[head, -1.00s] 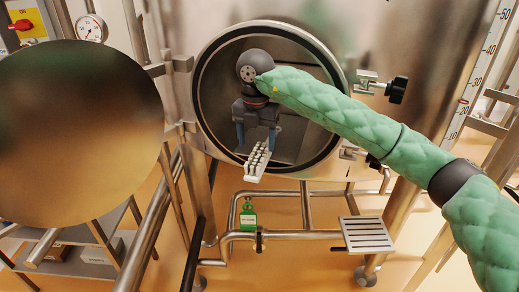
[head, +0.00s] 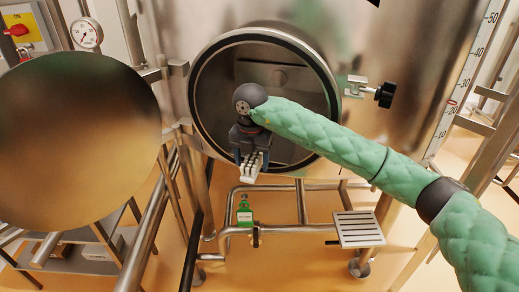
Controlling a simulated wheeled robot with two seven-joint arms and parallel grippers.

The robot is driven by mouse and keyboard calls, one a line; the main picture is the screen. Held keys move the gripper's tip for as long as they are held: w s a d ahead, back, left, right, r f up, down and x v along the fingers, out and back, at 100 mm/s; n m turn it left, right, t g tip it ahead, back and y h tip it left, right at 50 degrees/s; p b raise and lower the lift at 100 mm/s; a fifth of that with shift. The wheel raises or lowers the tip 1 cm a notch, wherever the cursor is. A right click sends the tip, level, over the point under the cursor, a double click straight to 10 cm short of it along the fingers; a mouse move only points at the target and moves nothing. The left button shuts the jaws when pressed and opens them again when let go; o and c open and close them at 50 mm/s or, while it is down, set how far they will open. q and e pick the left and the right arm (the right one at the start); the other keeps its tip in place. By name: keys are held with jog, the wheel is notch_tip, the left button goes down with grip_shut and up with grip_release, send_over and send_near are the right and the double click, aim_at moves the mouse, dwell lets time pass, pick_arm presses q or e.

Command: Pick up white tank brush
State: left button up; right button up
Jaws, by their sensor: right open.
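The white tank brush (head: 251,170) lies at the lower edge of the round hopper opening, its bristled near end pointing toward me. My right gripper (head: 252,160) is over the brush, with its blue-tipped fingers open on either side of it. The gripper body hides the far part of the brush. I cannot tell whether the fingers touch it. My left gripper is not in view.
A black clamp knob (head: 385,95) sticks out at right. Below are steel pipes, a green bottle (head: 245,214) and a slotted step (head: 360,229).

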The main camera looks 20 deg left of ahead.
jog(key=shift+f, duration=0.3)
jog(key=c, duration=1.1)
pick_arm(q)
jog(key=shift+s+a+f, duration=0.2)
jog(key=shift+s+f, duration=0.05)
pick_arm(e)
jog(key=shift+c, duration=0.3)
